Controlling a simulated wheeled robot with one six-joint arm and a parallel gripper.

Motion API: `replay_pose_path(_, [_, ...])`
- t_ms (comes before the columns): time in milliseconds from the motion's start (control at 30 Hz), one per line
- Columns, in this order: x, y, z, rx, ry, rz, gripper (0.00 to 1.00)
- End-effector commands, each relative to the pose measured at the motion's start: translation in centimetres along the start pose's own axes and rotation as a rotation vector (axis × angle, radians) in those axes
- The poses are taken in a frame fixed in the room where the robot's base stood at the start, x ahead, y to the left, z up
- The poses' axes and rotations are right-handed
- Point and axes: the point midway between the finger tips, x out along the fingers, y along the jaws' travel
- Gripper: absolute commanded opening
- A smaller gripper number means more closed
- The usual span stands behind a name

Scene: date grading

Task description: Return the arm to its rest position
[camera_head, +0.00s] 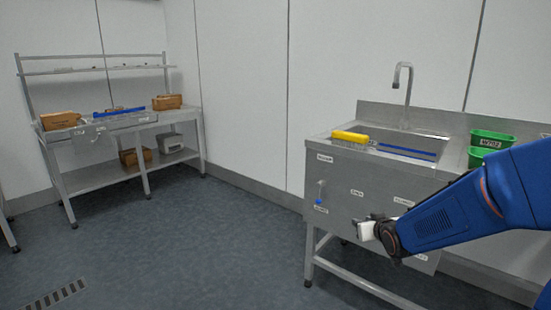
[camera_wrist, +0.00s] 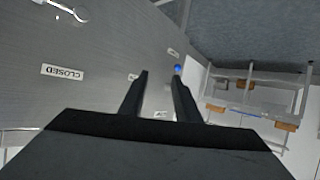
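My blue arm (camera_head: 455,212) reaches in from the right in the head view, in front of the steel sink unit (camera_head: 335,196). My gripper (camera_head: 362,230) is at the arm's left end, near the unit's labelled front panel. In the wrist view the two dark fingers of my gripper (camera_wrist: 160,78) stand apart with nothing between them. The panel (camera_wrist: 100,50) with a "CLOSED" label (camera_wrist: 62,72) lies beyond them. I cannot tell the exact gap between gripper and panel.
A steel bench (camera_head: 125,122) with cardboard boxes (camera_head: 167,102) stands back left. The floor (camera_head: 190,245) between is clear, with a drain grate (camera_head: 56,295).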

Motion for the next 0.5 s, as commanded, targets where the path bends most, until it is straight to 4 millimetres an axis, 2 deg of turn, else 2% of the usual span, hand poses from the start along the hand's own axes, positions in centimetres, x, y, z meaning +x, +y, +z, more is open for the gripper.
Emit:
replay_pose_path(33, [-1.5, 0.1, -0.1, 0.002, -0.022, 0.01, 0.3])
replay_pose_path(267, [-7.8, 0.5, 1.4, 0.023, -0.167, 0.046, 0.3])
replay_pose_path(500, [-15.1, 0.1, 4.0, 0.052, -0.319, 0.063, 0.3])
